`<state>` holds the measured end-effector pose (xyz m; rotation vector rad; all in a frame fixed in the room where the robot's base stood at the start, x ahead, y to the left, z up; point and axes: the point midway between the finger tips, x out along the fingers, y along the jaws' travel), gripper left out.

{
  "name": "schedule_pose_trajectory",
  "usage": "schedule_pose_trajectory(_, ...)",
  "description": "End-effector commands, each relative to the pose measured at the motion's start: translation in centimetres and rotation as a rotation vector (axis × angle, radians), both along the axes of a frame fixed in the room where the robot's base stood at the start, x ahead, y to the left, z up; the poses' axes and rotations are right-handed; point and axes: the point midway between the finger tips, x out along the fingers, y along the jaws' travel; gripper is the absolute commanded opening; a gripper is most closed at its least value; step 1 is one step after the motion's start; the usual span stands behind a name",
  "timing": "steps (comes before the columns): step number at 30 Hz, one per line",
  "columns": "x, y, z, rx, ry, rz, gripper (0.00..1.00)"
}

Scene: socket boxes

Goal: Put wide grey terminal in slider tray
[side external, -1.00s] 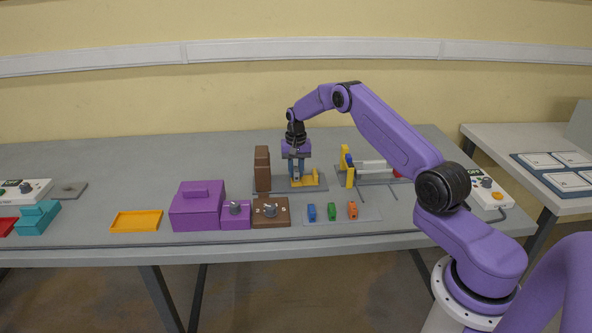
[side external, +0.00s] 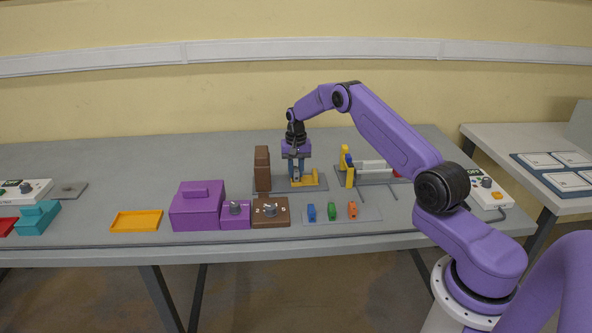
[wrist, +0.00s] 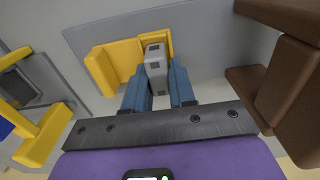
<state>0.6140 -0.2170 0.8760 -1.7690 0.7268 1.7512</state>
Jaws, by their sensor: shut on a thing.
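My gripper (side external: 297,180) is over the yellow slider tray (side external: 311,182) on a grey base plate. In the wrist view its blue fingers (wrist: 160,90) are shut on the wide grey terminal (wrist: 155,66), a grey block with dark square marks. The terminal lies against the yellow tray (wrist: 97,72), with yellow parts showing to its left and behind it. I cannot tell whether it rests on the tray floor. In the side view the terminal is mostly hidden by the fingers.
A tall brown post (side external: 262,170) stands close left of my gripper. To the right is another fixture with a yellow upright (side external: 346,160). In front are a brown box (side external: 270,212), purple boxes (side external: 197,208) and small coloured blocks (side external: 332,212). An orange tray (side external: 136,221) lies further left.

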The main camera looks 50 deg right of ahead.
Motion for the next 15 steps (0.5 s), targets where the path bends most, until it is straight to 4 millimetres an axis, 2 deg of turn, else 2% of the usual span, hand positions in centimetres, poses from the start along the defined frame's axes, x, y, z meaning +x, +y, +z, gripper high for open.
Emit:
schedule_pose_trajectory(1, -0.7, -0.51, -1.44, -0.001, 0.013, -0.004, 0.0)
schedule_pose_trajectory(9, -0.74, -0.62, -1.44, -0.002, 0.013, -0.004, 0.0)
schedule_pose_trajectory(10, -0.75, -0.63, -1.44, -0.002, 0.013, -0.004, 0.34)
schedule_pose_trajectory(11, -0.75, -0.64, -1.44, -0.002, 0.013, -0.005, 0.44)
schedule_pose_trajectory(12, -0.76, -0.65, -1.44, -0.002, 0.013, -0.005, 0.52)
schedule_pose_trajectory(15, -0.8, -0.72, -1.44, -0.001, 0.014, -0.005, 0.54)
